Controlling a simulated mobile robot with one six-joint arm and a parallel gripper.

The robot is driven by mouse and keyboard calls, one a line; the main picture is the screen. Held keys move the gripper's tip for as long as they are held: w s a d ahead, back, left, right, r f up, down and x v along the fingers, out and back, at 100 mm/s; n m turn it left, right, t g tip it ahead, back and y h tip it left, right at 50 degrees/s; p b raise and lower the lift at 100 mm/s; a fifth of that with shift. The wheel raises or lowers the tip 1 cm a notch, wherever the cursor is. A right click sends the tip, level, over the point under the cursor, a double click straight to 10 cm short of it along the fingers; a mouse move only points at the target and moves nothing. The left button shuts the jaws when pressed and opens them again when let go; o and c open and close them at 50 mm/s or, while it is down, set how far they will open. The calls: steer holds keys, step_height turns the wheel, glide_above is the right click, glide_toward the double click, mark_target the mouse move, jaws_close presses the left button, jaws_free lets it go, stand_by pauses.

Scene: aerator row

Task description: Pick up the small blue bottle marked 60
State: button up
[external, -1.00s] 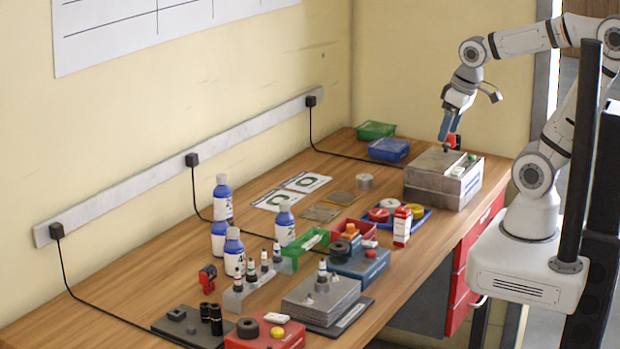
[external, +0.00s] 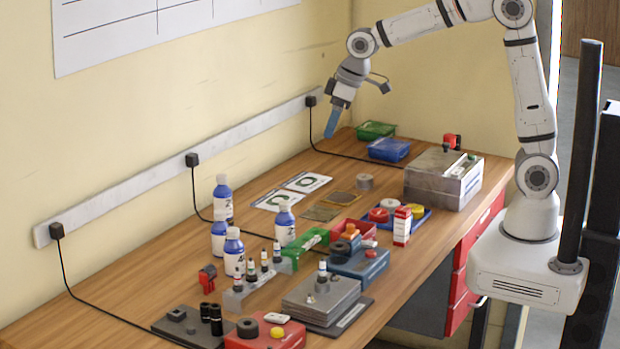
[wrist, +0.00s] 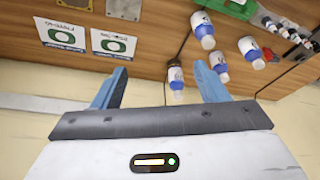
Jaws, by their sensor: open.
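Several blue-and-white bottles stand on the wooden bench, among them a back one (external: 222,205), a front one (external: 234,258) and a right one (external: 284,228). My gripper (external: 332,128) is open and empty, high above the far part of the bench near the wall. In the wrist view, my gripper (wrist: 158,88) has its blue fingers apart, with a bottle (wrist: 175,82) seen beyond the gap.
Green (external: 375,130) and blue (external: 389,149) bins stand at the back. Printed cards (external: 306,182) lie flat before the wall. A grey metal box (external: 430,185), a red bin (external: 352,227) and a blue tray (external: 420,221) lie to the right. Black cables hang from the wall strip.

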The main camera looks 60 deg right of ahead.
steer(key=w+a+f+n, duration=0.2)
steer(key=w+a+f, duration=0.5)
steer(key=a, duration=0.4)
steer(key=n+y, duration=0.1)
steer(key=n, duration=0.1)
glide_toward(221, 230)
step_height(221, 230, down, 3)
steer(key=w+d, duration=0.2)
steer(key=shift+a+p+x, duration=0.2)
steer(key=shift+p+x, duration=0.5)
steer(key=shift+x, duration=1.3)
steer(key=shift+a+p+x, duration=0.2)
steer(key=shift+p+x, duration=0.5)
steer(key=shift+x, duration=1.35)
steer(key=shift+r, duration=0.1)
steer(key=shift+c, duration=0.2)
steer(key=c, duration=1.1)
